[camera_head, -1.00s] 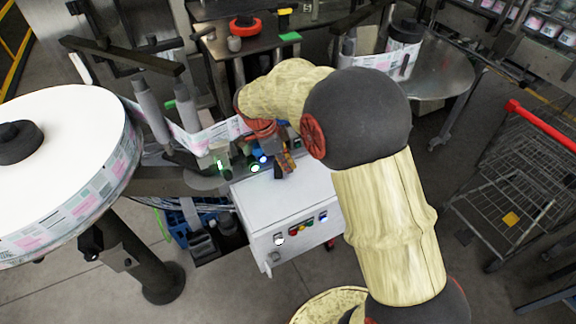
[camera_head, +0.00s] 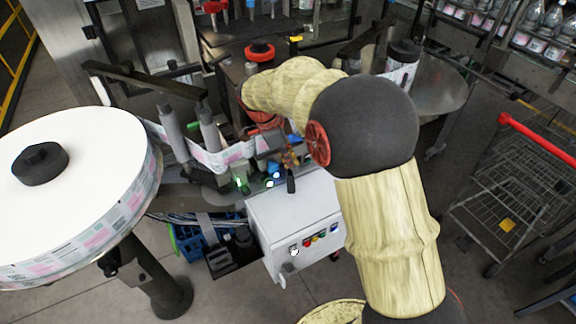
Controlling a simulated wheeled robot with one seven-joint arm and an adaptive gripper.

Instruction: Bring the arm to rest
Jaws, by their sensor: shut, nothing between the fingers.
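My arm (camera_head: 385,210), in a pale yellow cover with a dark round elbow, rises from the bottom right and bends over to the left above the labeller. My gripper (camera_head: 290,182) points down beyond the wrist, just above the back edge of the white control box (camera_head: 292,212). It is small and dark in this view, its fingers look closed together, and nothing shows in it. Part of the wrist is hidden behind the forearm cover.
A large white label reel (camera_head: 95,150) fills the left side. Label web runs past upright rollers (camera_head: 172,133) close to my wrist. A wire cart (camera_head: 505,190) with a red handle stands at right. A round metal table (camera_head: 440,88) is behind the elbow. Floor is clear between box and cart.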

